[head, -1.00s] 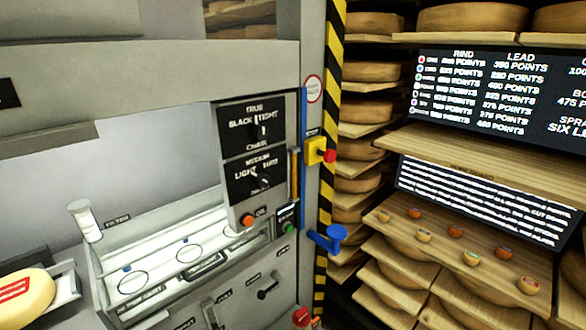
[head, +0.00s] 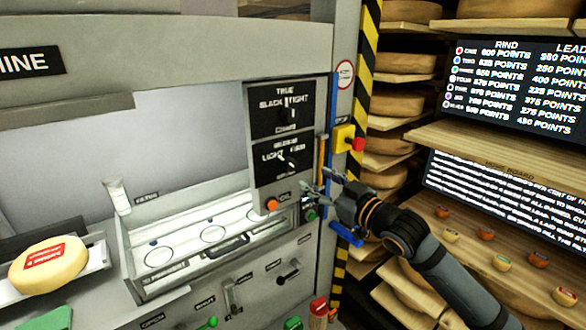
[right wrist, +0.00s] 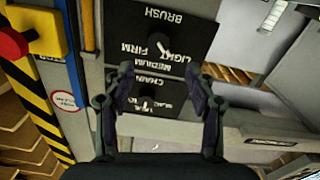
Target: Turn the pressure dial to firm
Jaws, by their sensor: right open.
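The pressure dial (head: 290,161) is a small knob on the lower black panel of the grey machine, lettered light, medium and firm. It also shows in the right wrist view (right wrist: 163,49), where the lettering is upside down. I cannot tell for sure which word its pointer marks. My right gripper (head: 316,187) is open and empty, just right of and below that panel. In the right wrist view its fingers (right wrist: 168,74) are spread apart, with the dial ahead between and beyond their tips, not touched. My left gripper is not in view.
A second knob (head: 289,104) sits on the black panel above. An orange button (head: 272,204) and a green button (head: 311,215) are below. A yellow box with a red button (head: 358,145) is at right, beside a striped post (head: 363,70). Cheese shelves stand further right.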

